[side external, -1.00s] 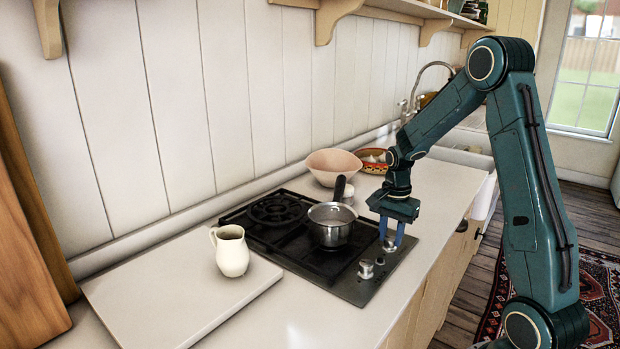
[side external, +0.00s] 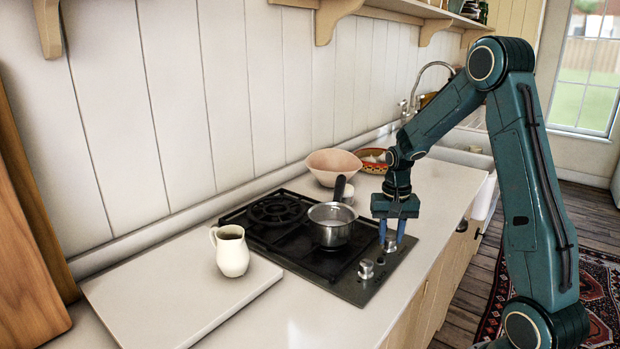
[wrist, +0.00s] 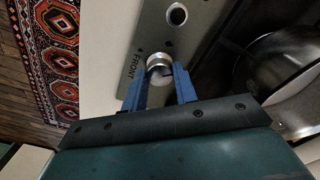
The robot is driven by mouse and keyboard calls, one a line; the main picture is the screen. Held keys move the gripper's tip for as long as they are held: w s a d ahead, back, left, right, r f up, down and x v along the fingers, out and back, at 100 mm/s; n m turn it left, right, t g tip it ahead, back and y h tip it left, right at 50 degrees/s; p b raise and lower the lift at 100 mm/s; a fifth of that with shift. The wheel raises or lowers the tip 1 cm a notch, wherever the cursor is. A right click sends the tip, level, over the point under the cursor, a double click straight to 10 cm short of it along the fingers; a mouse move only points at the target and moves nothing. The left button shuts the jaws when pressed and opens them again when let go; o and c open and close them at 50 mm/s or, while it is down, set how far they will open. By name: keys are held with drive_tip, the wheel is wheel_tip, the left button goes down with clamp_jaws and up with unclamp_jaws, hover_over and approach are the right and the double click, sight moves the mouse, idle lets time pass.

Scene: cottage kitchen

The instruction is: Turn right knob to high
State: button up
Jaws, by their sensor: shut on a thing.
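The right knob is a round silver knob at the right end of the hob's control strip, and it shows between my fingers in the side view (side external: 390,245). In the wrist view the knob (wrist: 158,62) sits between the blue fingertips, beside the printed word FRONT. My gripper (side external: 392,240) points down over it, shut on the knob, and it also shows in the wrist view (wrist: 160,78). The fingers partly hide the knob, and its pointer setting cannot be read. The other silver knob (side external: 366,269) stands nearer the side camera, free of the gripper.
The black hob (side external: 350,288) is set in the white counter. A steel saucepan (side external: 331,226) with a dark handle stands on it, close to my gripper. A cream jug (side external: 231,254) stands on a white board (side external: 150,305). A pink bowl (side external: 333,163) and a patterned dish (side external: 375,168) stand behind.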

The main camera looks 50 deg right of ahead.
sight(390, 238)
drive_tip(key=n, duration=0.5)
drive_tip(key=shift+n, duration=0.4)
drive_tip(key=n, duration=0.5)
drive_tip(key=o, duration=1)
drive_tip(key=shift+c, duration=0.2)
wheel_tip(390, 238, up, 14)
idle(0.5)
